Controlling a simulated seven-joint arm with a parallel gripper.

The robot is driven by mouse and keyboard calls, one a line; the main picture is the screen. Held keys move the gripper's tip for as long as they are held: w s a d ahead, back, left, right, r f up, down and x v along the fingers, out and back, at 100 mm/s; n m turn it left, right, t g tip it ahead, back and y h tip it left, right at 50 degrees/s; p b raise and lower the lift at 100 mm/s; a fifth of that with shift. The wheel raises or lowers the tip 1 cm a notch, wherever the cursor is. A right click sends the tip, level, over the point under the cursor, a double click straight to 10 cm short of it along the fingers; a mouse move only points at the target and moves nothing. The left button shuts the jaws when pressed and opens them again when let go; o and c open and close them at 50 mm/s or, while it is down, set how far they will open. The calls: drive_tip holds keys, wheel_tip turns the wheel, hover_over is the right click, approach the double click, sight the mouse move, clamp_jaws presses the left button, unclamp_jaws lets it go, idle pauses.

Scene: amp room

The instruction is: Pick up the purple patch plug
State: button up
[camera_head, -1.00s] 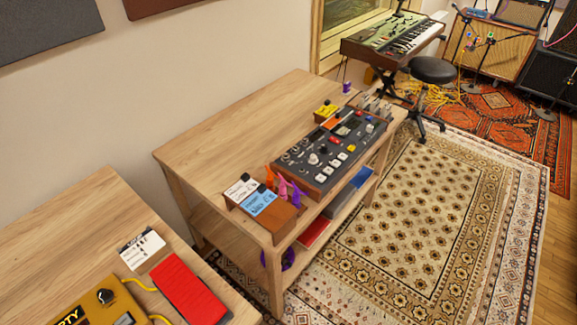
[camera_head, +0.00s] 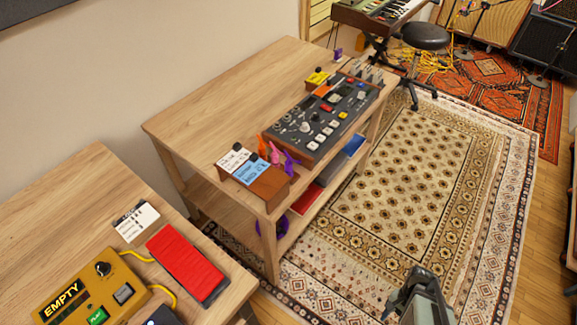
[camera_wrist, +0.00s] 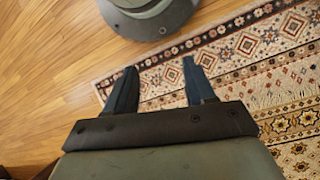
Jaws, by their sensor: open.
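A purple patch plug (camera_head: 291,162) stands with a pink plug (camera_head: 276,154) and an orange plug (camera_head: 263,146) on the wooden table, between the small wooden box (camera_head: 268,186) and the black control unit. My gripper (camera_head: 420,285) is at the lower right in the head view, over the rug and well apart from the plugs. In the wrist view my gripper (camera_wrist: 158,72) has its two fingers spread, with only floor and rug between them. No plug shows in the wrist view.
The wooden table (camera_head: 215,105) holds a black control unit (camera_head: 325,120); its left top is bare. A small purple object (camera_head: 338,53) stands at its far end. A purple coil (camera_head: 272,226) is below. A nearer table holds a yellow box (camera_head: 90,285) and red pedal (camera_head: 187,262).

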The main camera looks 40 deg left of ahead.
drive_tip(key=w+a+r+m+t, duration=0.2)
drive_tip(key=w+a+r+m, duration=0.2)
drive_tip(key=w+a+r, duration=0.65)
wheel_tip(320, 180, up, 37)
drive_tip(key=m+t, duration=0.4)
drive_tip(key=m, duration=0.7)
hover_over(289, 160)
drive_tip(key=d, duration=0.1)
drive_tip(key=shift+y, duration=0.4)
wheel_tip(289, 160, down, 9)
drive_tip(key=shift+r, duration=0.15)
drive_tip(key=shift+a+f, duration=0.25)
drive_tip(key=shift+f, duration=0.5)
drive_tip(key=shift+s+a+f, duration=0.1)
drive_tip(key=shift+a+f, duration=0.05)
drive_tip(key=shift+f, duration=0.8)
drive_tip(key=shift+a+f, duration=0.1)
drive_tip(key=shift+f, duration=0.85)
